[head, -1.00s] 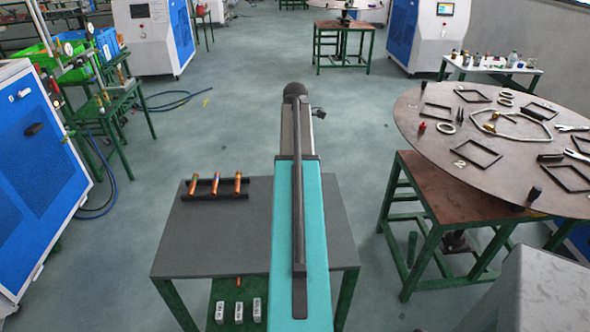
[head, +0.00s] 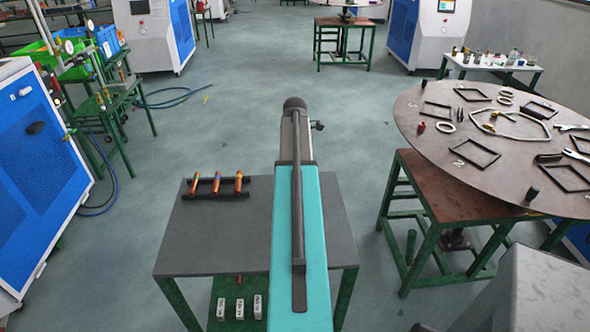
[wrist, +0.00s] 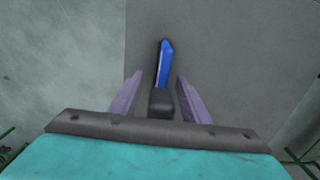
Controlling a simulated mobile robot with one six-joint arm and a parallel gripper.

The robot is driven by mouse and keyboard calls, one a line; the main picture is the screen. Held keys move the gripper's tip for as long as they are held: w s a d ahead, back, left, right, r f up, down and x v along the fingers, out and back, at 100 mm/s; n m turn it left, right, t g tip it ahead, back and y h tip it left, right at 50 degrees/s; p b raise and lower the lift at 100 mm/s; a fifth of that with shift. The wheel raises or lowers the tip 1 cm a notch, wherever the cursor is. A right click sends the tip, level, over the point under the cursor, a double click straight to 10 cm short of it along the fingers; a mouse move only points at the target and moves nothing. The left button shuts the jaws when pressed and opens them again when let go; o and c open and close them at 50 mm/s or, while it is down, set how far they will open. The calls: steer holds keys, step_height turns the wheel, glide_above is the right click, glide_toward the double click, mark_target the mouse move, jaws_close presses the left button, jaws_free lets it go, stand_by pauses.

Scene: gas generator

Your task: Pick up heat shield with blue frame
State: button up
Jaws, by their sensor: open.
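In the wrist view, a long narrow blue piece (wrist: 165,62) with a dark block (wrist: 160,103) at its near end is on or above a grey surface. It looks like the heat shield with the blue frame, seen nearly edge-on, but I cannot be sure. My gripper (wrist: 158,76) is open, with one purple finger on each side of this piece. A gap shows on both sides, so I see no grip on it. How far the fingers reach down is unclear. In the head view my own arm hides the gripper and this piece.
A grey table (head: 225,245) stands ahead, with several copper tubes on a dark rack (head: 205,195) at its left. Small silver blocks (head: 239,309) lie below its front edge. A round table (head: 420,140) with black frames and tools stands right. A blue-white cabinet (head: 40,170) stands left.

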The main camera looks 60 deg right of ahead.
jaws_close()
steer(key=shift+r, duration=0.15)
steer(key=shift+r+b, duration=0.9)
steer(key=shift+r, duration=0.75)
steer(key=s+r+b, duration=0.1)
steer(key=s+b, duration=0.2)
steer(key=s, duration=1.3)
steer(key=shift+a+r+b, duration=0.25)
steer(key=shift+b, duration=0.15)
steer(key=shift+w, duration=0.15)
